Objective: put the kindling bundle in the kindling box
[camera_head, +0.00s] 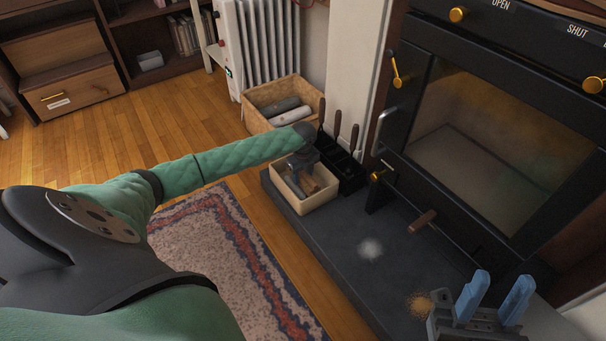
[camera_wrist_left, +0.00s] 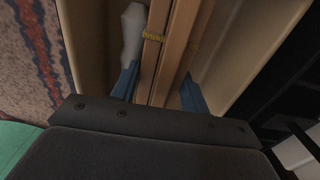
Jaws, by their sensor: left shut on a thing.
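The kindling bundle (camera_wrist_left: 165,50) shows in the left wrist view as long brown sticks with a yellow tie. My left gripper (camera_wrist_left: 160,90) is shut on it, one blue finger on each side. The cream kindling box (camera_head: 308,206) stands on the dark hearth; its pale wall also shows in the left wrist view (camera_wrist_left: 245,45). In the head view the left gripper (camera_head: 302,172) reaches into the box from above, and part of the bundle (camera_head: 311,184) shows inside the walls. The gripper hides much of the interior. My right gripper (camera_head: 503,278) is open and empty at bottom right.
A wooden crate with log-like rolls (camera_head: 283,108) stands behind the box by the radiator (camera_head: 262,45). A black rack with brown-handled tools (camera_head: 345,165) is just right of the box. The black stove (camera_head: 490,130) fills the right. The hearth (camera_head: 345,225) has bare room in front.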

